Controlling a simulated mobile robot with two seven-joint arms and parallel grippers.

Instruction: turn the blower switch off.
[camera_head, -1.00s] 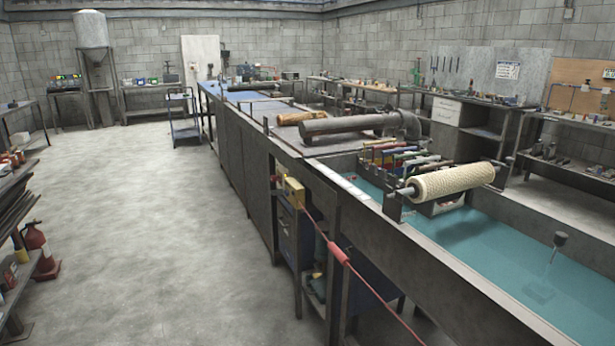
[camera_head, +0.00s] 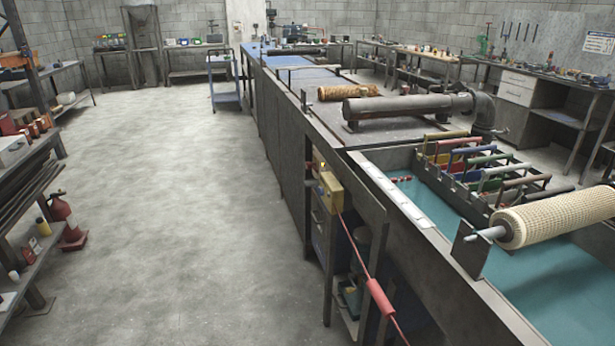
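A yellow switch box (camera_head: 331,190) is mounted on the side of the long workbench, near the middle of the head view. It has a small knob or lever on top, too small to tell its position. A red cable with a thick red sleeve (camera_head: 379,297) runs from the box down to the bottom edge. I cannot tell for sure that this box is the blower switch. A grey pipe (camera_head: 405,107) with an elbow lies on the bench above it. Neither of my grippers is in view.
Open concrete floor (camera_head: 190,200) lies left of the workbench. A water tank (camera_head: 440,200) with a mesh roller (camera_head: 560,215) and a rack of coloured handles is at the right. A blue cart (camera_head: 226,97) stands farther back.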

